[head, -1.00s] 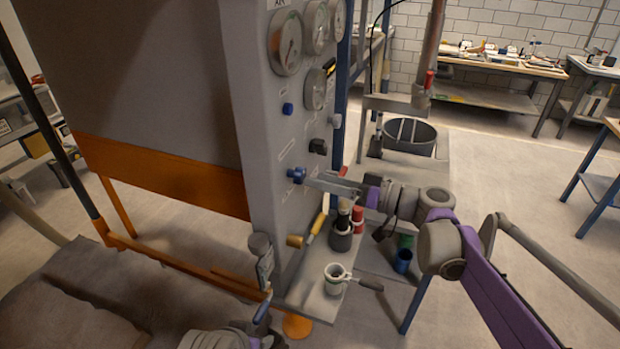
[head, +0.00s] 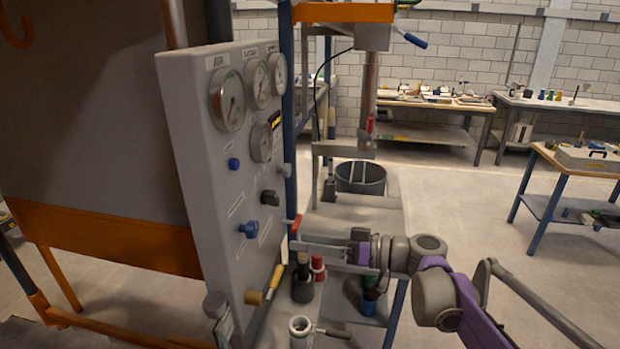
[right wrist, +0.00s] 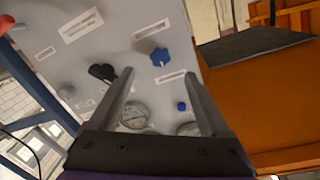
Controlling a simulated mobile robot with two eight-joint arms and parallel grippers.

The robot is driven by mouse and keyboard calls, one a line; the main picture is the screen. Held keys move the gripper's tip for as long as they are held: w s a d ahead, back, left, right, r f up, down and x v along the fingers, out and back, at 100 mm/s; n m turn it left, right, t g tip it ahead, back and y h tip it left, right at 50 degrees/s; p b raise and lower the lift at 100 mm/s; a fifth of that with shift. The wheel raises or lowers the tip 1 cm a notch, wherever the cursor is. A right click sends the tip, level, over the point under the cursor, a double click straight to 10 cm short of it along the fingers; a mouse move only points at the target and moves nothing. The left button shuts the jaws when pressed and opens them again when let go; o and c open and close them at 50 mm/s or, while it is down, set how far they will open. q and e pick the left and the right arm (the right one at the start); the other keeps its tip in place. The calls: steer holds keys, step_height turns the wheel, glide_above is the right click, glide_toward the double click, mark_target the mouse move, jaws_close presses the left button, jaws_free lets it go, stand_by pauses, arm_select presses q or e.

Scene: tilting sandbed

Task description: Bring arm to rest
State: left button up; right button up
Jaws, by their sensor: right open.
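My right gripper (head: 297,250) is open and empty in front of the grey control panel (head: 190,140). Its fingers point left toward the panel, with a gap between them and the larger blue knob (head: 249,230). In the right wrist view, the two fingers of my right gripper (right wrist: 160,76) are spread apart. The same blue knob (right wrist: 160,57) shows beyond the fingertips, between their lines and not held. A black knob (head: 269,198) and a small blue knob (head: 233,164) sit higher on the panel. My left gripper is not in view.
Several round gauges (head: 228,100) are at the panel's top. A yellow-handled tool (head: 272,285), a dark holder (head: 303,287) and a white cup (head: 300,328) are below my right gripper. A dark bucket (head: 360,177) stands behind. The floor at the right is open.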

steer(key=s+d+f+m+h, duration=0.4)
steer(key=s+d+f+h, duration=0.4)
steer(key=s+f, duration=0.3)
steer(key=s+d+f+m+t+h, duration=0.1)
steer(key=s+d+f+m+h, duration=0.4)
steer(key=s+d+f+h, duration=0.3)
steer(key=s+d+f, duration=0.1)
steer(key=s+f, duration=0.2)
steer(key=f, duration=0.1)
steer(key=shift+s+d+f+h, duration=0.35)
steer(key=shift+d+f+h, duration=0.05)
